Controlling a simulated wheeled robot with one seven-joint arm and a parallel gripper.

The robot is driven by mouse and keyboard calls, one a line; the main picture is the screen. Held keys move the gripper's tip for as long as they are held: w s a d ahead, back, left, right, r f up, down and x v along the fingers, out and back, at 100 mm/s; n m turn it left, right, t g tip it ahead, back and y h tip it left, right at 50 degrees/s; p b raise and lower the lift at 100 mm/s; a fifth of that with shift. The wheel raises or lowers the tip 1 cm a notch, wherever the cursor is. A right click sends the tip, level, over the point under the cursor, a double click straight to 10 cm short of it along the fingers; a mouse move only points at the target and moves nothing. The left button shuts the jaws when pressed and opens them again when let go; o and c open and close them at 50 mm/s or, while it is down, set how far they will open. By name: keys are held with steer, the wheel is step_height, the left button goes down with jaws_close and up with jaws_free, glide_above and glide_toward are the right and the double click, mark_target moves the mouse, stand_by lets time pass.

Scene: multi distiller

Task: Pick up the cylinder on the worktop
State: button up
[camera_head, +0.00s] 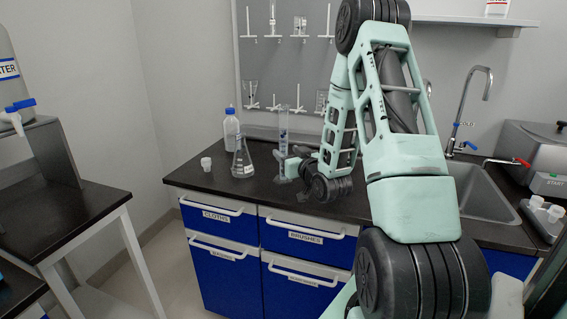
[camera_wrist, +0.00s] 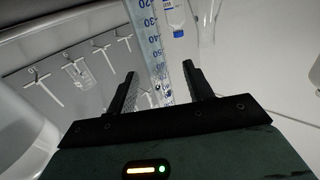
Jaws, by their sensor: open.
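The cylinder is a tall, clear graduated cylinder (camera_head: 284,128) standing upright on the dark worktop (camera_head: 330,208). In the wrist view the cylinder (camera_wrist: 155,48) shows its scale marks and runs down between the two black fingers. My gripper (camera_head: 281,172) is low over the worktop at the cylinder, coming from its right, and partly hides its lower part in the head view. In the wrist view my gripper (camera_wrist: 160,76) is open, with a finger on each side of the cylinder and gaps visible. Contact cannot be told.
Left of the cylinder stand a conical flask (camera_head: 242,160), a white bottle with a blue cap (camera_head: 231,128) and a small white cup (camera_head: 206,164). A pegboard (camera_head: 285,75) with glassware is behind. The sink (camera_head: 485,195) is at right.

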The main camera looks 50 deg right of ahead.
mark_target(286, 150)
steer(key=p+x, duration=0.1)
steer(key=x, duration=0.3)
steer(key=shift+w+d+f, duration=0.1)
steer(key=shift+d+f, duration=0.1)
steer(key=shift+d, duration=0.1)
steer(key=shift+c, duration=0.2)
jaws_close()
steer(key=shift+r, duration=0.15)
